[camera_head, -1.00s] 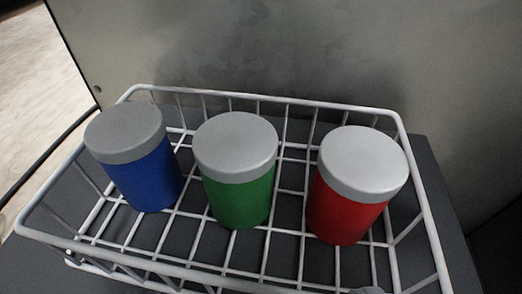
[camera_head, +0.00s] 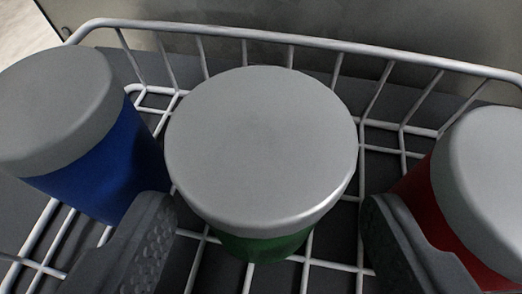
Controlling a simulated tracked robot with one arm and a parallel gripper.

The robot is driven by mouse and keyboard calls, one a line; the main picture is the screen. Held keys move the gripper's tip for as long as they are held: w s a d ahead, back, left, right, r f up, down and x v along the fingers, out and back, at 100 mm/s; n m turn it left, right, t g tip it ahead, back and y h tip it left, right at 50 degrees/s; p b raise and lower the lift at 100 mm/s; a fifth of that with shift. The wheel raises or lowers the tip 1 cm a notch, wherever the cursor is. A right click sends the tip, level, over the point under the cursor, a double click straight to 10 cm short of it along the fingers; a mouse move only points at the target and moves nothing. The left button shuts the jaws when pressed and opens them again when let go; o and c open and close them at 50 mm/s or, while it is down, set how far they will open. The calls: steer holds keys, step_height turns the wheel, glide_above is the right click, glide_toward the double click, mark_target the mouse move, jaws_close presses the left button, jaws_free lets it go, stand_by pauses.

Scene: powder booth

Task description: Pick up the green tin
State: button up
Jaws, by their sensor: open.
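The green tin (camera_head: 262,248) stands in the middle of a white wire basket (camera_head: 290,38). Its wide grey lid (camera_head: 260,140) hides most of its green body. My gripper (camera_head: 268,215) is open, with one dark finger on each side of the tin at the lower part of the view. The left finger is between the green tin and the blue tin, and the right finger is between the green tin and the red tin. I cannot tell whether either finger touches a tin.
A blue tin (camera_head: 105,170) with a grey lid stands close on the left. A red tin (camera_head: 425,205) with a grey lid stands close on the right. The basket's wire rim runs behind all three tins, with a grey wall (camera_head: 300,12) beyond it.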

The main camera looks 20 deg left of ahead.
steer(key=shift+b+x, duration=0.8)
steer(key=shift+x, duration=1.3)
steer(key=shift+a+r, duration=0.15)
steer(key=shift+a, duration=0.05)
